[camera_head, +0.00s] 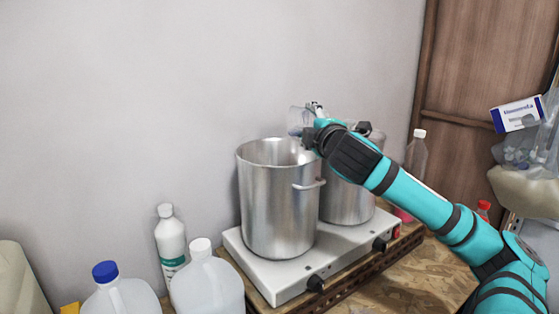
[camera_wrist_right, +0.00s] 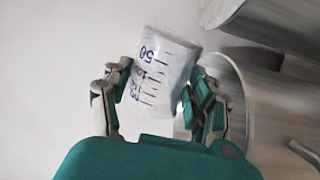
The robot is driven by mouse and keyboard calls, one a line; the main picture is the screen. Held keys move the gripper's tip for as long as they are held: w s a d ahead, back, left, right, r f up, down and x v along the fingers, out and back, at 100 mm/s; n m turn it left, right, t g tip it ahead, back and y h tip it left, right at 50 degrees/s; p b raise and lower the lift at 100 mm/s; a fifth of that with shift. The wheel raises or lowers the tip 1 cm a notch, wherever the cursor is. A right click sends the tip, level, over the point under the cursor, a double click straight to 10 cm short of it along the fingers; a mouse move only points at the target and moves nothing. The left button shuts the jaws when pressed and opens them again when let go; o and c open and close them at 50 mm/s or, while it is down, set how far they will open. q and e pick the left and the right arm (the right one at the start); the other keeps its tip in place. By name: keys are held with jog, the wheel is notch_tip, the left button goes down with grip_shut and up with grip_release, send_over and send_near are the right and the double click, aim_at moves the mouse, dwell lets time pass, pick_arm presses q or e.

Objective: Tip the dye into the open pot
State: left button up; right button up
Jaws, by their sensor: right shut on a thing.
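My right gripper (camera_head: 313,125) is shut on a clear measuring beaker (camera_head: 297,120) above the back rim of the front pot. In the right wrist view the beaker (camera_wrist_right: 160,75) with blue graduation marks sits between the two fingers (camera_wrist_right: 158,98). I cannot tell how much dye is in it or how far it is tilted. The front steel pot (camera_head: 278,205) is open at the top and stands on a white hotplate. A second steel pot (camera_head: 345,200) stands behind it, its top partly hidden by my arm. My left gripper is out of view.
The white hotplate (camera_head: 281,286) has black knobs and stands on a wooden board. White-capped (camera_head: 207,284) and blue-capped (camera_head: 120,295) jugs and a white bottle (camera_head: 171,243) stand at the left. A clear bottle (camera_head: 415,155) stands behind my arm. A wall is close behind.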

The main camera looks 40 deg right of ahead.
jog(key=shift+w+d+f, duration=0.1)
jog(key=shift+f, duration=0.25)
jog(key=shift+d+m+b, duration=0.2)
jog(key=shift+m+b, duration=0.25)
jog(key=shift+m, duration=0.15)
jog(key=shift+s+d+r+m+b, duration=0.35)
jog(key=shift+s+d+m+b, duration=0.35)
jog(key=shift+m+b, duration=0.15)
jog(key=shift+r+m+p, duration=0.3)
jog(key=shift+m+p, duration=0.15)
jog(key=shift+m, duration=0.6)
jog(key=m, duration=0.3)
jog(key=shift+w+d+f+m, duration=0.1)
jog(key=shift+d+f+m, duration=0.1)
jog(key=shift+d+m, duration=0.1)
jog(key=shift+d+m+b, duration=0.3)
jog(key=shift+m+b, duration=0.05)
jog(key=shift+m, duration=0.55)
jog(key=d+m, duration=0.1)
jog(key=m, duration=0.1)
jog(key=s+d+m, duration=0.1)
jog(key=m, duration=0.1)
jog(key=s+d+m, duration=0.1)
jog(key=m, duration=0.1)
jog(key=shift+b, duration=0.4)
